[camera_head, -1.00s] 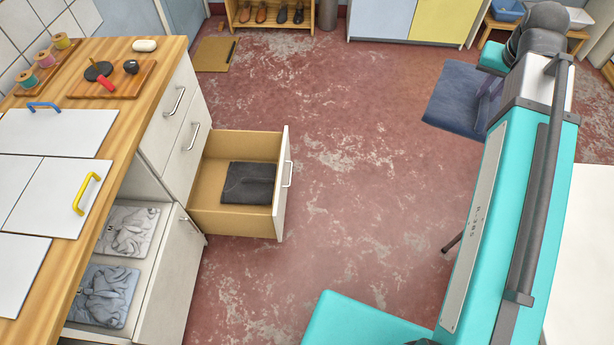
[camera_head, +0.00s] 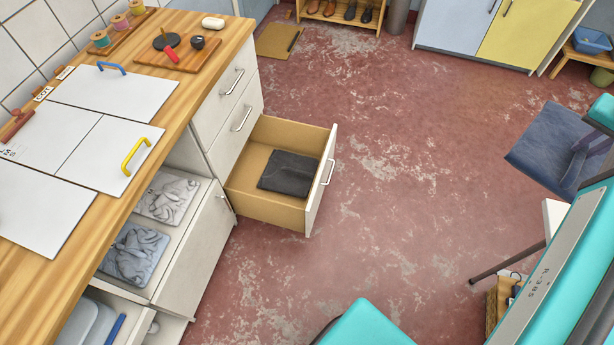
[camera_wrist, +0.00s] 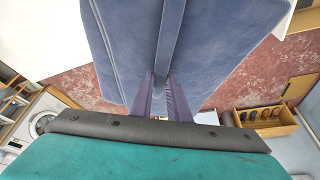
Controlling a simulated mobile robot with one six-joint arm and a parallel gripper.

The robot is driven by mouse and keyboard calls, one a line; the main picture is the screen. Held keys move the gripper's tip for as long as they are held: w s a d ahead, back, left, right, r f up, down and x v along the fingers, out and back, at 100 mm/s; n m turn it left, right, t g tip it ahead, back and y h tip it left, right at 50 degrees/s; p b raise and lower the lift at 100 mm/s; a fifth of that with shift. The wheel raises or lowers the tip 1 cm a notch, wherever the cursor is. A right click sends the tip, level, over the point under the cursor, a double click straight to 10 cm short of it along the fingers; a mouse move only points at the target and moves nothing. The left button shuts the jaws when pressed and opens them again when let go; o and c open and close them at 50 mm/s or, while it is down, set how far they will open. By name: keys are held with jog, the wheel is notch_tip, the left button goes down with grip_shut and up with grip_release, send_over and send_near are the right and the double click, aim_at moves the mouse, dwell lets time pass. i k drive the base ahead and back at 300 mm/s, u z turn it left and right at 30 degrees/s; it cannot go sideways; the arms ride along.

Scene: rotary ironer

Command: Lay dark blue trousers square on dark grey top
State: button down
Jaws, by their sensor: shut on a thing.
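My gripper (camera_head: 580,165) is shut on the folded dark blue trousers (camera_head: 538,148) at the right of the head view. The trousers hang clear of the floor, apart from the drawer. In the wrist view the trousers (camera_wrist: 215,50) fill the upper middle, with both gripper fingers (camera_wrist: 161,100) against them. The folded dark grey top (camera_head: 288,174) lies flat in the open wooden drawer (camera_head: 265,209). Nothing lies on it. The right edge of the trousers is cut off or hidden by my arm.
The open drawer juts out from the counter (camera_head: 180,110) with its white front facing right. Grey (camera_head: 166,197) and blue-grey (camera_head: 135,255) folded clothes lie on shelves below. Red floor (camera_head: 420,180) lies clear between drawer and trousers. A wicker basket (camera_head: 492,308) stands at lower right.

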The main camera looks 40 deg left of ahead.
aim_at(289, 171)
jog(key=z, duration=0.1)
jog(key=k, duration=1.25)
jog(key=u, duration=1.65)
jog(key=i, duration=0.8)
jog(key=z, duration=0.1)
